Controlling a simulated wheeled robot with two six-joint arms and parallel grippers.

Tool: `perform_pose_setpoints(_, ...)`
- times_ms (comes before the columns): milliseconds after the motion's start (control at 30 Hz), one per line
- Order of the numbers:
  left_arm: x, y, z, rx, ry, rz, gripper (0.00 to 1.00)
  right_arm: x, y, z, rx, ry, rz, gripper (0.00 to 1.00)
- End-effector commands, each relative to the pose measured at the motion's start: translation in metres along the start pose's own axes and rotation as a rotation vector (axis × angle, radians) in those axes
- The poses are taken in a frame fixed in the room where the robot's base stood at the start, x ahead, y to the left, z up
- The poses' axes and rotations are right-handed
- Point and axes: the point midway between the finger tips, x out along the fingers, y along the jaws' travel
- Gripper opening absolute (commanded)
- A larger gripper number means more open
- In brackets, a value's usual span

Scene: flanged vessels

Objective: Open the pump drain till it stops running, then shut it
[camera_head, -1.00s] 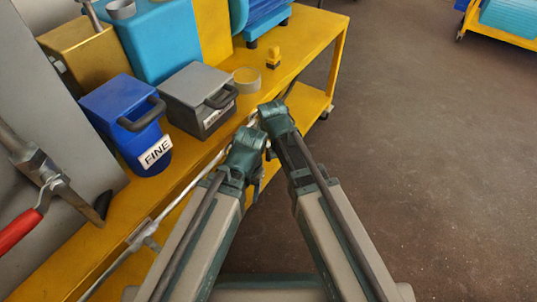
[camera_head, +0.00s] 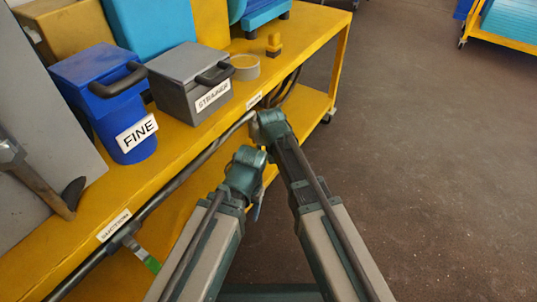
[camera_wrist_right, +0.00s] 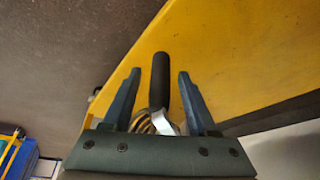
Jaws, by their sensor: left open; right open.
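My right gripper (camera_wrist_right: 157,76) is open in the right wrist view, its two dark fingers on either side of a black-gripped lever handle (camera_wrist_right: 160,80). The handle has a silvery metal lower part, and gaps show between it and the fingers. I cannot tell for certain whether this is the pump drain's handle. In the head view, my right arm ends at the bench's front edge and its fingers are hidden. My left gripper (camera_head: 257,204) hangs below its wrist in front of the bench, seen partly and small. No running liquid is visible.
The yellow bench (camera_head: 185,150) carries a blue vessel marked FINE (camera_head: 130,140), a grey labelled box (camera_head: 185,85) and a round tan-grey ring (camera_head: 244,67). A dark pipe (camera_head: 185,178) runs along its front edge. Open brown floor (camera_head: 420,150) lies to the right.

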Motion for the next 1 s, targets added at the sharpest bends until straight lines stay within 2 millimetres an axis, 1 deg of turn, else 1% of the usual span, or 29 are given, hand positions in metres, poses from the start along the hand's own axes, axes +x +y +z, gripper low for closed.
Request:
perform_pose_setpoints(200, -0.0003, 0.0, 0.0, 0.0, 0.0, 0.0, 0.59, -0.0003, 0.0001, -0.0002, 0.0, 0.0, 0.0, 0.59)
perform_pose_setpoints(233, -0.0003, 0.0, 0.0, 0.0, 0.0, 0.0, 0.59, -0.0003, 0.0001, -0.0002, 0.0, 0.0, 0.0, 0.55)
perform_pose_setpoints(533, -0.0003, 0.0, 0.0, 0.0, 0.0, 0.0, 0.59, -0.0003, 0.0001, -0.0001, 0.0, 0.0, 0.0, 0.01)
perform_pose_setpoints(1000, -0.0002, 0.0, 0.0, 0.0, 0.0, 0.0, 0.59, -0.0002, 0.0001, 0.0, 0.0, 0.0, 0.0, 0.0)
